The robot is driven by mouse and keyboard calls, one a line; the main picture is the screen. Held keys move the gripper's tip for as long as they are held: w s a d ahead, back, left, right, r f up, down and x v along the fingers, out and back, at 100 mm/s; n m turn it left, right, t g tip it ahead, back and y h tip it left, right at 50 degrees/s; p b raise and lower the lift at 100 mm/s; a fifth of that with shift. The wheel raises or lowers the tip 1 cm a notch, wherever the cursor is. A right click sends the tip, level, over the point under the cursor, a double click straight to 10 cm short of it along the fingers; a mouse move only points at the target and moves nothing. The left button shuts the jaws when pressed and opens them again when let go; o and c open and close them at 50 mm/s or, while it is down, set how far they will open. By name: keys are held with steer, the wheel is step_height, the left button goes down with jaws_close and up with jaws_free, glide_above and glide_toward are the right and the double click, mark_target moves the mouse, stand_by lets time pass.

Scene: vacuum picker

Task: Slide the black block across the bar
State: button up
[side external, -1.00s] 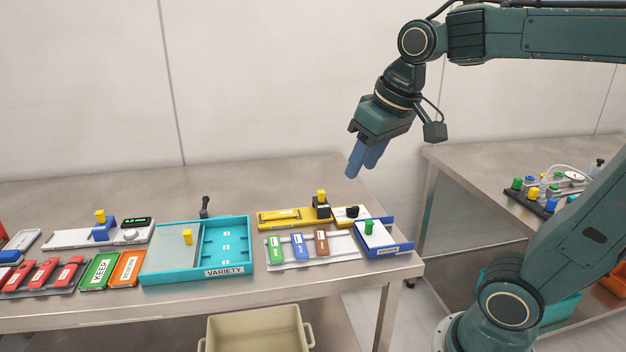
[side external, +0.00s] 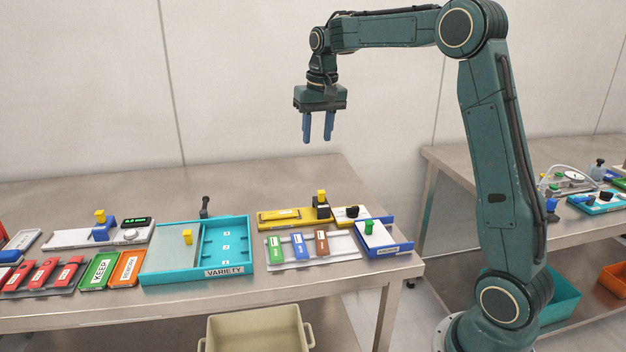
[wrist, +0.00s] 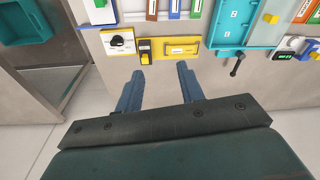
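The black block (side external: 322,210) sits at the right end of the yellow bar (side external: 285,217), with a yellow knob (side external: 321,195) on top of it. In the wrist view the yellow bar (wrist: 168,50) lies just beyond my fingertips, and the yellow knob (wrist: 145,57) is close to the left finger. My gripper (side external: 317,141) points straight down, high above the table and clear of the block. Its two blue fingers are apart with nothing between them. They also show in the wrist view (wrist: 160,68).
A white plate with a black knob (side external: 352,211) stands right of the block. A blue tray with a green peg (side external: 370,227) is at the table's right end. Green, blue and brown tags (side external: 298,247) lie in front. The teal VARIETY tray (side external: 246,262) is left. The table behind is clear.

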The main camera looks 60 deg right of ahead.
steer(key=m+g, duration=0.1)
steer(key=m, duration=0.1)
glide_above(321, 193)
step_height(321, 193, down, 7)
steer(key=shift+d+f+y, duration=0.1)
steer(key=shift+f+y, duration=0.2)
steer(key=shift+f, duration=0.25)
step_height(321, 193, down, 14)
steer(key=shift+r, duration=0.1)
steer(key=shift+c, duration=0.2)
jaws_close()
